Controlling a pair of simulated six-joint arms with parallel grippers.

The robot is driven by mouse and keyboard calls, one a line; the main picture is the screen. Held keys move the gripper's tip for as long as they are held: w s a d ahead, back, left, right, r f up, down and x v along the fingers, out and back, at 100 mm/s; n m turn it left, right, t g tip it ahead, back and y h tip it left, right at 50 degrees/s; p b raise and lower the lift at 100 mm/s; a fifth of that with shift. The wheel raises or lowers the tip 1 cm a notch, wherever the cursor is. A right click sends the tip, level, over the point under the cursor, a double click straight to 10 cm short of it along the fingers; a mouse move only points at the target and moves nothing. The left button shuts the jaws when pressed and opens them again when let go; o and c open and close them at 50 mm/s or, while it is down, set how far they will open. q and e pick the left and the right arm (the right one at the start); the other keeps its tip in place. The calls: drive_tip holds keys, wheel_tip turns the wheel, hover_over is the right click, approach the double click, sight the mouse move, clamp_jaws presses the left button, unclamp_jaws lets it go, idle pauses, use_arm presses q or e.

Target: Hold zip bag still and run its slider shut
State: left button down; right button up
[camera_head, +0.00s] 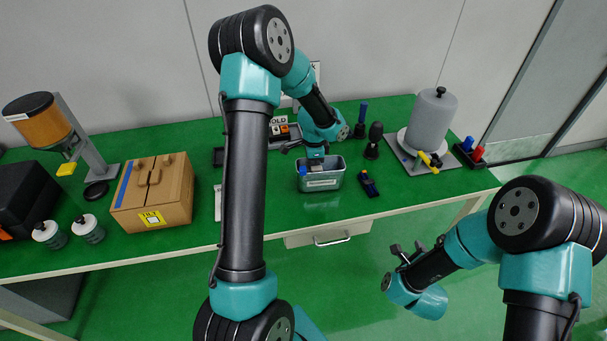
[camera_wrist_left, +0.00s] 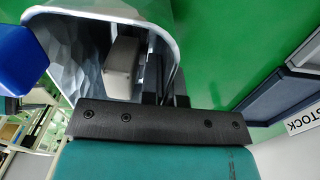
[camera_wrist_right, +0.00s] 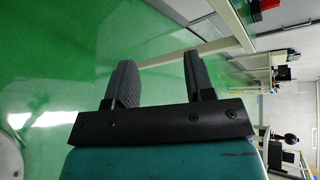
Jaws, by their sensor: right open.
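The zip bag (camera_head: 321,181) stands upright on the green bench as a translucent, open-mouthed pouch with a white label. Its blue slider (camera_head: 303,169) sits at the left end of the mouth; it shows large at the left wrist view's upper left (camera_wrist_left: 18,58). My left gripper (camera_head: 316,156) is at the bag's far rim. In the left wrist view its fingers (camera_wrist_left: 165,80) are close together with the rim between them, beside a grey block (camera_wrist_left: 122,65). My right gripper (camera_head: 408,254) is open and empty, in front of the bench, away from the bag.
A cardboard box (camera_head: 155,195) and white-lidded jars (camera_head: 88,228) stand at left. A drawer (camera_head: 318,238) hangs below the bench edge.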

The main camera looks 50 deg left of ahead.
drive_tip(key=s+a+r+m+t+y, duration=0.1)
drive_tip(key=s+a+r+m+y, duration=0.15)
drive_tip(key=a, duration=0.55)
drive_tip(key=m+y, duration=0.6)
drive_tip(key=y, duration=0.2)
approach(303, 172)
drive_tip(key=shift+s+d+f+t, duration=0.4)
drive_tip(key=shift+s+d+f, duration=0.35)
drive_tip(key=shift+d, duration=0.2)
drive_tip(key=shift+w+a, duration=0.15)
drive_tip(key=x, duration=1.1)
drive_tip(key=shift+w+a+r, duration=0.1)
drive_tip(key=shift+a+r, duration=0.1)
drive_tip(key=shift+a, duration=0.05)
drive_tip(key=shift+c, duration=0.4)
clamp_jaws()
